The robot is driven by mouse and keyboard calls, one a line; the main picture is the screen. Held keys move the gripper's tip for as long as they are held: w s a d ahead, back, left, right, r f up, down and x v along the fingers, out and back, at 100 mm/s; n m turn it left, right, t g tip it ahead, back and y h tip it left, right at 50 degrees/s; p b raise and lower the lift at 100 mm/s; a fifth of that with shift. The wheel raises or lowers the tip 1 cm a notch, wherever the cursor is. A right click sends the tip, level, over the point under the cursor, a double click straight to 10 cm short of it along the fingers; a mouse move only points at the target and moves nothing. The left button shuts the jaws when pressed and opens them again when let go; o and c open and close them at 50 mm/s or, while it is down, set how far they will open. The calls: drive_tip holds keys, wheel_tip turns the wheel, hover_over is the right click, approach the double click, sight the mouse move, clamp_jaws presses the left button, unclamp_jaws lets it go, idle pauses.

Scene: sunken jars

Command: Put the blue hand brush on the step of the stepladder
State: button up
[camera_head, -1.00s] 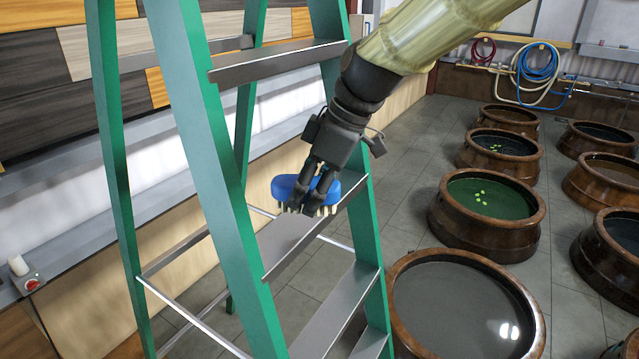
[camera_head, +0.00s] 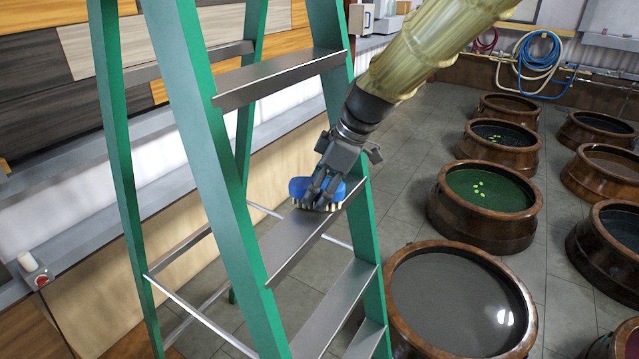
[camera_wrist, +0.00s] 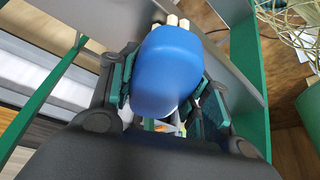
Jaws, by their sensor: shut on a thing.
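The blue hand brush (camera_head: 301,188) has a rounded blue back and pale bristles pointing down. My gripper (camera_head: 322,194) is shut on it, with dark fingers on either side. The brush is at the right part of the middle step (camera_head: 292,240) of the green stepladder (camera_head: 212,165). Its bristles look at or just above the step; I cannot tell whether they touch. In the wrist view the blue back of the brush (camera_wrist: 168,70) fills the space between my fingers, and a few bristle tufts show beyond it.
A higher grey step (camera_head: 280,75) is above my gripper, and a lower step (camera_head: 335,310) is below. The ladder's right green rail is close beside my gripper. Brown jars (camera_head: 455,258) with liquid stand on the floor at right. The middle step's left part is bare.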

drive_tip(key=shift+s, duration=0.15)
drive_tip(key=shift+f, duration=0.1)
drive_tip(key=shift+f, duration=0.1)
drive_tip(key=o, duration=1.2)
drive_tip(key=shift+o, duration=0.2)
drive_tip(key=shift+r, duration=0.2)
drive_tip(key=b+v, duration=0.3)
drive_tip(key=v, duration=0.9)
